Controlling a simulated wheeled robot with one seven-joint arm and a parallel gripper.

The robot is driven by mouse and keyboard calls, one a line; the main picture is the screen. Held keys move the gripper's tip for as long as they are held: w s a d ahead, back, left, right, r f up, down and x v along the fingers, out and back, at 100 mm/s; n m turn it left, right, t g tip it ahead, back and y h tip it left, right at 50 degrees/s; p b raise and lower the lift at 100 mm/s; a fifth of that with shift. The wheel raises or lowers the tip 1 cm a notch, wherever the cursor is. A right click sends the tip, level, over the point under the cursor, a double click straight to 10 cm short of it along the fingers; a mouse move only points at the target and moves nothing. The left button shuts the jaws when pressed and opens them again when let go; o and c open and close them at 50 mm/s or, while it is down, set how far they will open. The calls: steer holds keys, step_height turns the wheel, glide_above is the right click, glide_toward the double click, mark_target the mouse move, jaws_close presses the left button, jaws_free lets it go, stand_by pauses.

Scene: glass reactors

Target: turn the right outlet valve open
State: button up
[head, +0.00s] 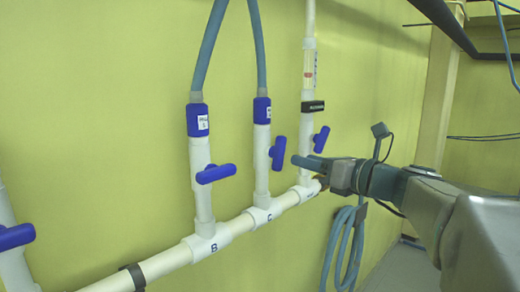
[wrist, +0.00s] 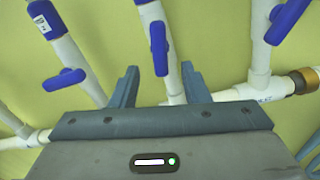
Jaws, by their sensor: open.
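The pipe marked C carries a blue valve handle (head: 277,153), which stands roughly along its white pipe. It also shows in the wrist view (wrist: 159,47), pointing up the picture. The rightmost riser, with a clear tube above, has another blue handle (head: 320,139), tilted; it is at the upper right in the wrist view (wrist: 287,20). My gripper (head: 308,163) is open and empty, pointing left toward pipe C. In the wrist view its fingers (wrist: 160,76) lie left and right of the C handle, which appears beyond the tips. I see no contact.
The B handle (head: 216,173) sits across its pipe, left of C. Another blue handle (head: 15,236) is at the far left. A white manifold pipe (head: 165,263) runs below, with a brass fitting (wrist: 303,81) at its right. A coiled hose (head: 345,245) hangs below my arm.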

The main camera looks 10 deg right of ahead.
mark_target(283, 155)
steer(key=p+x, duration=0.1)
steer(key=x, duration=0.7)
steer(key=shift+w+a+p, duration=0.2)
steer(key=shift+w+p, duration=0.05)
steer(key=shift+p, duration=0.15)
steer(key=c, duration=0.8)
